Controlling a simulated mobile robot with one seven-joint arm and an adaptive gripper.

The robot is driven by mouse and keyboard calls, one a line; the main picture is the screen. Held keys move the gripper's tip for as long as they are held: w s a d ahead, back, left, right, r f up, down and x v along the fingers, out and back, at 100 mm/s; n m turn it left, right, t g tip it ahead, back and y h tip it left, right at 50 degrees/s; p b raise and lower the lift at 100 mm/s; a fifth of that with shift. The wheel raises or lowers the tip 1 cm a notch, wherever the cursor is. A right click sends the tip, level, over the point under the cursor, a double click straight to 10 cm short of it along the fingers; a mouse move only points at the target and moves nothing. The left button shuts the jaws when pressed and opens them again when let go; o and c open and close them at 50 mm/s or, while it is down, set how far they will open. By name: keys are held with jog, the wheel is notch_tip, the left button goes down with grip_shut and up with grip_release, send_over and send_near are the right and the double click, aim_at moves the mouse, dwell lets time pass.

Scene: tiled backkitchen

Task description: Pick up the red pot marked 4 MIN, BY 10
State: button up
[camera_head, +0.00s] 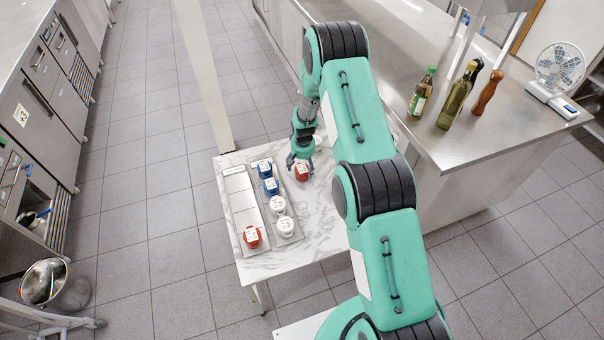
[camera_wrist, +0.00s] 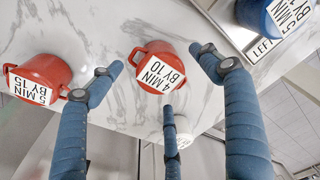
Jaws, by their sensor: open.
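The red pot marked 4 MIN, BY 10 (camera_wrist: 147,54) stands on the marble table, in the middle of the wrist view, its white label facing up. My gripper (camera_wrist: 160,72) is open with its blue fingers spread around the pot's outline and nothing held. I cannot tell the exact height gap. In the head view my gripper (camera_head: 300,159) is over the table, just above a red pot (camera_head: 303,174), which appears to be this one.
A metal tray (camera_head: 238,190) on the marble table (camera_head: 318,235) has blue pots (camera_head: 271,187), white pots (camera_head: 285,228) and a red pot (camera_head: 251,238) in or beside it. A white pot (camera_wrist: 184,140) is partly behind a finger. Bottles (camera_head: 457,97) stand on the steel counter.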

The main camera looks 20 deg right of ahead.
aim_at(302, 168)
jog(key=shift+f, duration=0.1)
jog(key=shift+w+d+f+b, duration=0.1)
jog(key=shift+f+b, duration=0.1)
jog(key=shift+f, duration=0.65)
jog(key=shift+w+a+f+b, duration=0.1)
jog(key=shift+f+b, duration=0.15)
jog(key=shift+f, duration=0.6)
jog(key=shift+w+d+f+b, duration=0.1)
jog(key=shift+f+b, duration=0.1)
jog(key=shift+f, duration=0.65)
jog(key=c, duration=1.5)
jog(key=shift+r, duration=0.2)
